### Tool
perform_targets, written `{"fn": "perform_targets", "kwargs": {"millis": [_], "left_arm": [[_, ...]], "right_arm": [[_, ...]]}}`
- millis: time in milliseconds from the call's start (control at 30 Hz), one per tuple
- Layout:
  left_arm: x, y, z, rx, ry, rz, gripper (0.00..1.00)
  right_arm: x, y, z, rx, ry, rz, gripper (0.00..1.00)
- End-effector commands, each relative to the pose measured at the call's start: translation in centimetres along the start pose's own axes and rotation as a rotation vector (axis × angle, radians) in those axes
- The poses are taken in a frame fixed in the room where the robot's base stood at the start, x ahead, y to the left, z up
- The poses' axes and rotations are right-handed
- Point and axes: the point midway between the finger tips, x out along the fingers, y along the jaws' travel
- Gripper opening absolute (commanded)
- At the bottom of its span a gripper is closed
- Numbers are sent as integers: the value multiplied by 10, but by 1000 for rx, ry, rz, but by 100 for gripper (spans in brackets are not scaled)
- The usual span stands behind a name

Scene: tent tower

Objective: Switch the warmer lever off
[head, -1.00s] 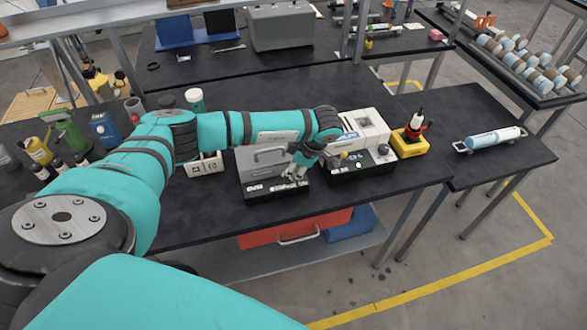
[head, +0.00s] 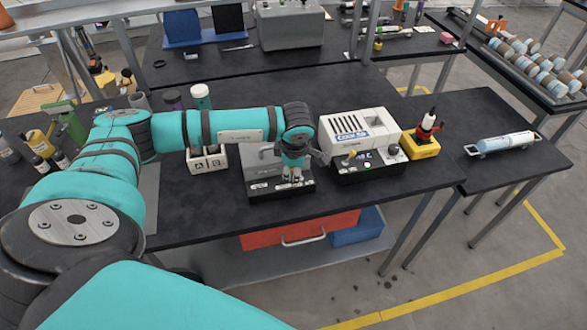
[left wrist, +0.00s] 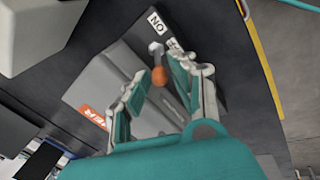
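The warmer (head: 262,156) is a grey box with a black front strip on the bench. In the left wrist view, the warmer (left wrist: 97,88) carries an orange label. Its lever has a silver stem and an orange knob (left wrist: 160,76), beside an "ON" label (left wrist: 155,21); a second label is partly hidden. My left gripper (head: 292,178) points down at the warmer's front strip. In the left wrist view, the left gripper's fingers (left wrist: 163,82) are spread, with the knob between them; contact cannot be told. The lever is not clear in the head view. My right gripper is not in view.
A white cooler (head: 352,126) with its own yellow-tipped lever stands close on the right. A yellow block (head: 422,147) with a red-and-black item is beyond it. A white labelled holder (head: 207,160) stands to the left. The bench in front of the warmer is clear.

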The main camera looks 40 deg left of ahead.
Motion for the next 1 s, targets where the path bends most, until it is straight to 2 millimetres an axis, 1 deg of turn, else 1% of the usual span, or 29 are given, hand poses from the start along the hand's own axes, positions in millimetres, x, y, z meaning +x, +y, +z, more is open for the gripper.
{"fn": "perform_targets", "kwargs": {"millis": [167,267,367,500,700,833,1000], "left_arm": [[-2,0,0,0,1,0,25],[-10,0,0,1,-1,1,25],[-28,1,0,1,-2,3,25],[-58,1,1,1,-3,4,25],[-97,0,0,1,-2,2,25],[-113,0,0,0,-1,2,25],[-120,0,0,0,1,0,25]], "right_arm": [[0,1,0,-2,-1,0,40],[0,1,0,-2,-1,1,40],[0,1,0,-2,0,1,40],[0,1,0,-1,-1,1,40],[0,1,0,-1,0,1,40],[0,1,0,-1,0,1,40],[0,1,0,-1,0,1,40]]}}
